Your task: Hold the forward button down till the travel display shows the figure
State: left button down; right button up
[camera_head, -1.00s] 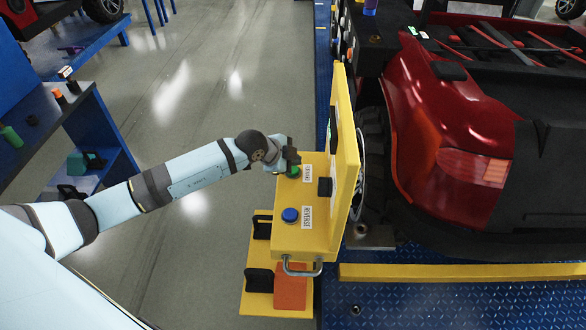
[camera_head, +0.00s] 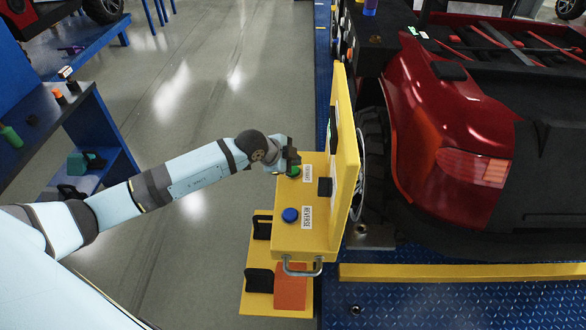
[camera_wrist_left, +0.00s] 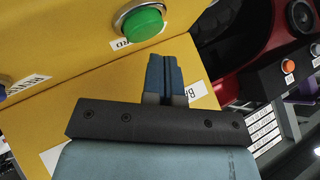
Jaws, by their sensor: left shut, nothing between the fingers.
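The green forward button (camera_head: 294,171) is on the sloping top of a yellow control box (camera_head: 300,240), beside a label partly readable as FORWARD. The blue button (camera_head: 290,215) labelled REVERSE is nearer me. My left gripper (camera_head: 291,157) is shut and empty, right by the far side of the green button. In the left wrist view, the shut fingers (camera_wrist_left: 164,72) point toward the green button (camera_wrist_left: 142,23), with a gap in the picture; I cannot tell whether they touch. The upright yellow panel (camera_head: 345,150) is nearly edge-on, and no travel figure is readable. My right gripper is not in view.
A red vehicle (camera_head: 430,120) stands close to the right of the panel. A metal handle (camera_head: 302,268) sticks out of the box's near side. A blue shelf (camera_head: 90,125) with small items stands at the left. The grey floor (camera_head: 180,90) between is clear.

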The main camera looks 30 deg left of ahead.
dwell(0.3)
pick_arm(q)
jog(key=shift+f, duration=0.45)
